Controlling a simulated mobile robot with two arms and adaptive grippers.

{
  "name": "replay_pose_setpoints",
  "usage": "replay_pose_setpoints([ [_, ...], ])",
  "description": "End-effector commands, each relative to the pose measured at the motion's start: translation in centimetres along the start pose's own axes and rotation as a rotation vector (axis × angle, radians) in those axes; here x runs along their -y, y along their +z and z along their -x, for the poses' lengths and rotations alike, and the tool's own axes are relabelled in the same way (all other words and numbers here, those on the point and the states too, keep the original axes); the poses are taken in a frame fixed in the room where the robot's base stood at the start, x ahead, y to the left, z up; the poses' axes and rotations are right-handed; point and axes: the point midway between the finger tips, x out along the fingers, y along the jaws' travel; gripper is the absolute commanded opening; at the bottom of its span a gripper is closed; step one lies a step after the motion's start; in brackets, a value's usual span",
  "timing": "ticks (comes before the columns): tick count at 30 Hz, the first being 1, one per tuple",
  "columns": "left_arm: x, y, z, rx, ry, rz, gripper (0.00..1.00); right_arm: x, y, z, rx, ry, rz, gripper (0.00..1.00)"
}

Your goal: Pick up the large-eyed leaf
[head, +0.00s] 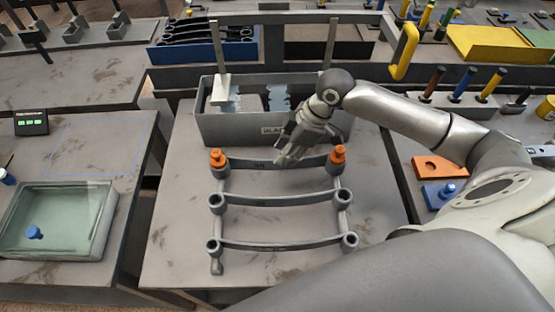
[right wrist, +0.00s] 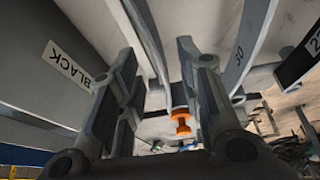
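Three curved grey leaves with ring eyes at their ends lie across a rack in the middle of the table in the head view: a far leaf (head: 262,164), a middle leaf (head: 277,201) and a near leaf (head: 275,246). I cannot tell for sure which has the largest eyes. Orange pegs (head: 217,157) stand at the far leaf's two ends. My right gripper (head: 288,153) is over the far leaf, right of its middle. In the right wrist view its fingers (right wrist: 162,75) are apart, with a grey bar and an orange peg (right wrist: 182,121) seen between them. My left gripper is out of view.
A grey bin (head: 232,128) labelled BLACK stands just behind the rack. A glass-like tray (head: 85,247) with a blue peg is on the left table. Orange (head: 437,168) and blue (head: 437,194) blocks lie at right.

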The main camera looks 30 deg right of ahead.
Motion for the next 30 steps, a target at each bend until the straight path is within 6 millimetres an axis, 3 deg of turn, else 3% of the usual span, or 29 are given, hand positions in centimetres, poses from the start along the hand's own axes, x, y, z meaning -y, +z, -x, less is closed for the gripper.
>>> replay_pose_setpoints([
  [5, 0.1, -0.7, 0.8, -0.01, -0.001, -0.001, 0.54, 0.0, -0.3, -1.3, -0.002, -0.002, -0.001, 0.33],
  [12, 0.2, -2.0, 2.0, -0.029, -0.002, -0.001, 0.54, 0.0, -0.5, -4.8, -0.001, -0.001, -0.001, 0.33],
  [21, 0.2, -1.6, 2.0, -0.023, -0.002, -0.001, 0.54, -0.1, -0.3, -5.6, 0.001, 0.002, 0.001, 0.33],
  [30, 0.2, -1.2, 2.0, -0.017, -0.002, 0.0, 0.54, -0.1, -0.4, -5.5, 0.0, 0.002, 0.001, 0.0],
])
